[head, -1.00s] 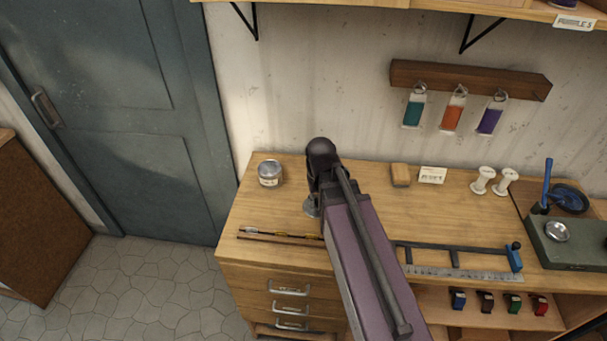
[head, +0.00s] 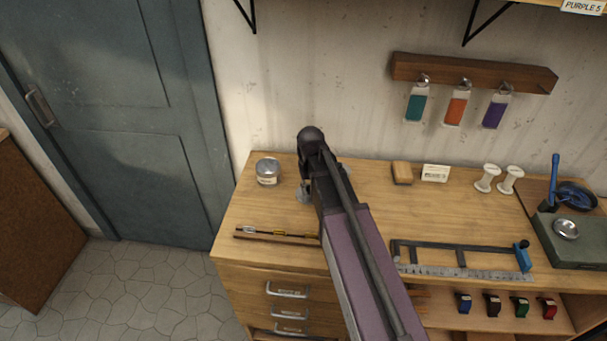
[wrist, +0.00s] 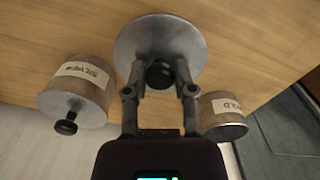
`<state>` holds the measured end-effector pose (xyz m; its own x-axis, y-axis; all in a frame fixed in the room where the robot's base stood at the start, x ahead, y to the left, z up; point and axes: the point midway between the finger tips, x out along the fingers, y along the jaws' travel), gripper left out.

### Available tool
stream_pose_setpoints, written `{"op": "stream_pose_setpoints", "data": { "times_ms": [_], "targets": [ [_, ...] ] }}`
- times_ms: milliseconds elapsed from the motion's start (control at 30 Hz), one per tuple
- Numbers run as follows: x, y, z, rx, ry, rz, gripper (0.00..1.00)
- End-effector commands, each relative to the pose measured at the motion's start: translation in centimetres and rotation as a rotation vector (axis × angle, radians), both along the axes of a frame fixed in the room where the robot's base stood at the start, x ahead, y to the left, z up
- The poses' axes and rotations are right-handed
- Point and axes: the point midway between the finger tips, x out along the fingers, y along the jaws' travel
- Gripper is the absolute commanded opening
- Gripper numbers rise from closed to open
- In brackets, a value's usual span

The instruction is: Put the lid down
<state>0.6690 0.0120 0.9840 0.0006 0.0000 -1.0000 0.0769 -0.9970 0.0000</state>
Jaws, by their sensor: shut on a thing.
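The lid (wrist: 140,38) is a round grey metal disc with a black knob (wrist: 159,75). In the wrist view my gripper (wrist: 160,80) is shut on the knob. The wooden worktop is behind the disc; I cannot tell whether they touch. A pot labelled GOLD (wrist: 222,116) stands beside the lid at the right, with no knob showing on it. It is also the small pot at the worktop's left in the head view (head: 268,172). A pot labelled SILVER (wrist: 78,92), with a black-knobbed lid on, is at the left. My arm mostly hides the lid in the head view.
The worktop (head: 385,210) has thin tools (head: 275,236) at its front left and a frame-like tool (head: 460,255) at its front right. A tan block (head: 402,173), a card and two white spools stand behind. Bare wood lies between them.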

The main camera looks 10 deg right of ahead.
Motion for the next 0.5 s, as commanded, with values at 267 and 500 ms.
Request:
{"op": "stream_pose_setpoints", "data": {
  "times_ms": [267, 500],
  "targets": [
    [1.3, -0.1, -0.1, 0.0, 0.0, 0.0, 0.0],
    [5.4, -0.4, -0.6, 0.0, 0.0, 0.001, 0.0]
  ]
}}
